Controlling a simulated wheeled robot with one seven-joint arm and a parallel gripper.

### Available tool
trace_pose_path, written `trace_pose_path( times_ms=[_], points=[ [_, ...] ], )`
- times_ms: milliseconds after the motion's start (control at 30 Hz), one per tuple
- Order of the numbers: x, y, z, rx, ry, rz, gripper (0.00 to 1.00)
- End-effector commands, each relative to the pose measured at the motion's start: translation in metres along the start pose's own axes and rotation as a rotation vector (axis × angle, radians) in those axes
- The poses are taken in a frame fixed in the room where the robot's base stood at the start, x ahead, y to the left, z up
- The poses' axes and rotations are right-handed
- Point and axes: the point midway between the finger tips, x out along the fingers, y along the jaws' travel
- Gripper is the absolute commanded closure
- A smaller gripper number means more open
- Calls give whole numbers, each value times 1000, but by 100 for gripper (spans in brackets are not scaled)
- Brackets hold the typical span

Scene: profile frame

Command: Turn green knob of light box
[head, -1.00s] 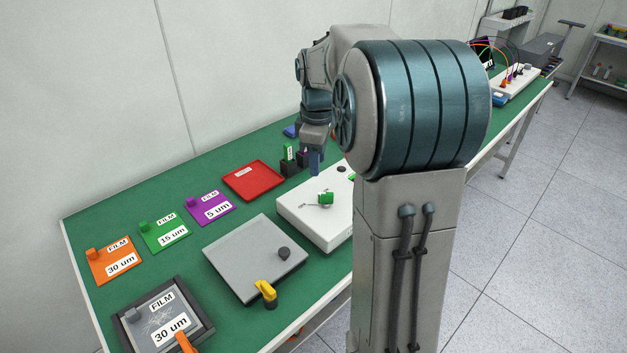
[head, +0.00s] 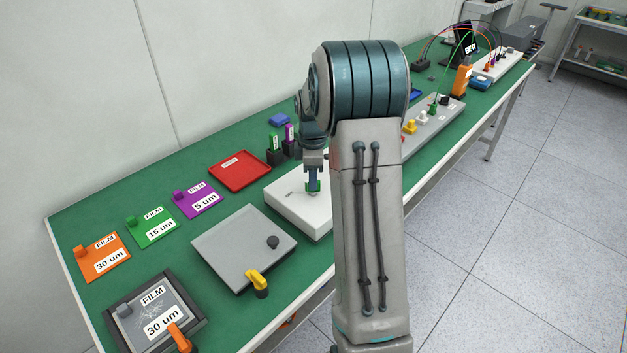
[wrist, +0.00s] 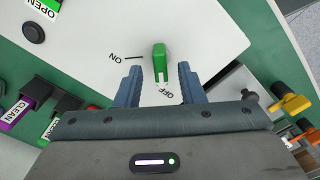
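The white light box (head: 284,197) lies on the green table, partly hidden by my arm. Its green knob (wrist: 159,58) shows upright in the wrist view, its long axis running toward the OFF label (wrist: 165,93). The ON label (wrist: 117,58) and a short black line lie left of it. My gripper (wrist: 158,72) is open, with one finger on each side of the knob's near end and visible gaps to both. In the head view my gripper (head: 313,183) points down at the box top, and only a bit of green shows there.
A black round button (wrist: 33,32) sits near an OPEN label. A grey plate (head: 235,245) with a black knob and a yellow-handled clamp (head: 257,282) are in front. A red tray (head: 240,171) and small holders (head: 275,152) stand behind the box.

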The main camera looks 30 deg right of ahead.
Motion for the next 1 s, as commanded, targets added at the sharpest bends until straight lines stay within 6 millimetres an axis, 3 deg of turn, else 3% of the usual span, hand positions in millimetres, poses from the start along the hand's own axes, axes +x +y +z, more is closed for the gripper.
trace_pose_path(
  times_ms=[200, 533, 667, 1000],
  points=[
    [21, 0, 0, 0, 0, 0, 65],
    [24, 0, 0, 0, 1, 1, 65],
    [24, 0, 0, 0, 0, 1, 100],
    [23, 1, 1, 23, 0, 3, 100]
  ],
)
